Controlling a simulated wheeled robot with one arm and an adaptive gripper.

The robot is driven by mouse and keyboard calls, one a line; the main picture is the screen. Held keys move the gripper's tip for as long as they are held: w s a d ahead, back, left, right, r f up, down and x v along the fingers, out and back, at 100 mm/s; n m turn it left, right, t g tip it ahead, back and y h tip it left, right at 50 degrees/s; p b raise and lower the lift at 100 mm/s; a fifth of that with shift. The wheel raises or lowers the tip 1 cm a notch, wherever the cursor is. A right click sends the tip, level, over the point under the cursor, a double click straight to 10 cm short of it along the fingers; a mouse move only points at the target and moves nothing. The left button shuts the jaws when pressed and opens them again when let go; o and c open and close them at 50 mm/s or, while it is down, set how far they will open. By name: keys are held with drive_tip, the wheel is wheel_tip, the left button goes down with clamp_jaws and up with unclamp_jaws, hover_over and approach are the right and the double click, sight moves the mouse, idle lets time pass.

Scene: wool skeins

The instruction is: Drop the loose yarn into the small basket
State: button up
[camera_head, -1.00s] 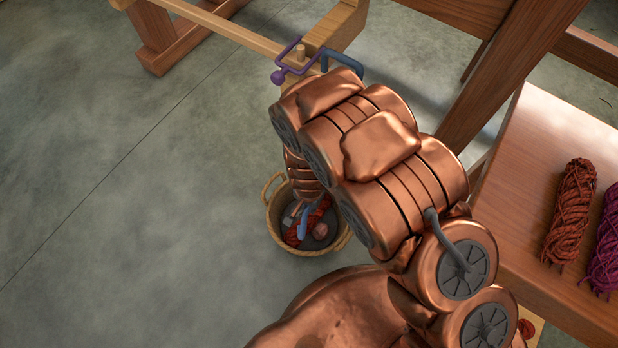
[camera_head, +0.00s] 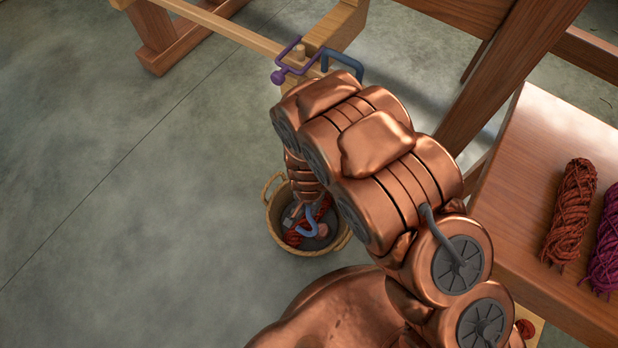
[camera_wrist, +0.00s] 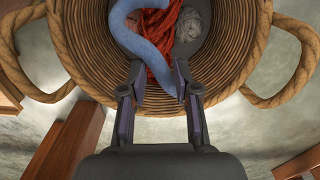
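The small basket (camera_head: 274,231) is woven, tan, with two loop handles, and stands on the floor below my arm. It also fills the upper part of the wrist view (camera_wrist: 95,62). A thick blue loose yarn (camera_wrist: 150,48) lies curved inside it, over red yarn; the blue piece also shows in the head view (camera_head: 306,230). My gripper (camera_wrist: 159,72) is over the basket's near side, its fingers apart. The blue yarn's lower end is by the right finger; I cannot tell whether they touch. My arm hides part of the basket in the head view.
Red yarn (camera_wrist: 184,22) and a greyish ball (camera_wrist: 192,24) lie in the basket. A wooden table (camera_head: 530,180) at right holds a rust skein (camera_head: 572,212) and a purple skein (camera_head: 608,245). A wooden frame with clamps stands at the back. Floor at left is clear.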

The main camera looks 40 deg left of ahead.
drive_tip(key=shift+o, duration=1)
drive_tip(key=shift+o, duration=0.2)
drive_tip(key=o, duration=0.6)
drive_tip(key=shift+c, duration=0.2)
drive_tip(key=o, duration=0.4)
wheel_tip(320, 180, up, 6)
drive_tip(key=p, duration=0.2)
drive_tip(key=shift+f+p, duration=0.25)
drive_tip(key=shift+p, duration=0.1)
drive_tip(key=shift+r, duration=0.15)
